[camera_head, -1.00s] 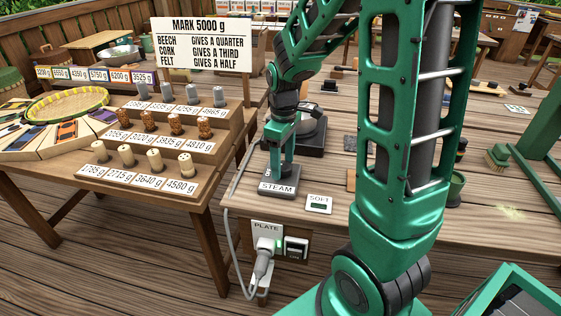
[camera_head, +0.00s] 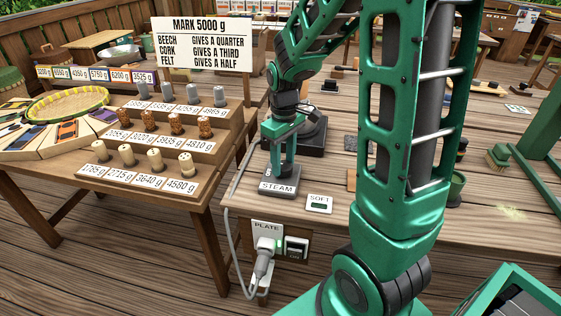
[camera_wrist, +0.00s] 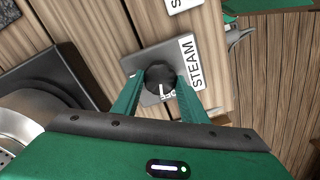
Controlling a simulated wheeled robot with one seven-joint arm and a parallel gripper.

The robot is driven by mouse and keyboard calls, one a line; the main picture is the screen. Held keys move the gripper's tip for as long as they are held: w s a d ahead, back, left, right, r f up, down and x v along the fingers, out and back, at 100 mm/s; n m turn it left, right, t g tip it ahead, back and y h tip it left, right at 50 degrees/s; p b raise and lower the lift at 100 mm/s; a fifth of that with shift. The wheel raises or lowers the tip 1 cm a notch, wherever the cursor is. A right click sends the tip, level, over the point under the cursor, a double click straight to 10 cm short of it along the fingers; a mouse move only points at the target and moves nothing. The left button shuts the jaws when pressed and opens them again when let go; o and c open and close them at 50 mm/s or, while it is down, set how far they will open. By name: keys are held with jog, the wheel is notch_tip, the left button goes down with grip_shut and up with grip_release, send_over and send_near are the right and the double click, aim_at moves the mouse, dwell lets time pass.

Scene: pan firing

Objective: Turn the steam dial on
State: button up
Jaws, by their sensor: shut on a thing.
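The steam dial is a black round knob (camera_wrist: 160,76) on a grey base plate (camera_head: 281,189) labelled STEAM, near the front left edge of the work table. My gripper (camera_head: 279,172) points down over the plate, its green fingers shut on the knob from two sides. In the wrist view a white mark shows on the knob, beside partly hidden lettering on the plate that I cannot read surely. In the head view the fingers mostly hide the knob.
A small SOFT plate (camera_head: 319,204) lies right of the steam plate. A dark appliance with a metal pan (camera_head: 309,130) stands close behind my gripper. A PLATE socket with a plug (camera_head: 264,256) is on the table's front. A stepped stand (camera_head: 170,184) of weighed pegs is at left.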

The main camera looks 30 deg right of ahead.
aim_at(283, 164)
jog(key=m, duration=0.7)
jog(key=shift+d, duration=0.1)
jog(key=m, duration=0.4)
jog(key=shift+m, duration=0.4)
jog(key=shift+w+m, duration=0.1)
jog(key=shift+m, duration=1.6)
jog(key=o, duration=1)
jog(key=shift+o, duration=0.2)
notch_tip(283, 164, up, 11)
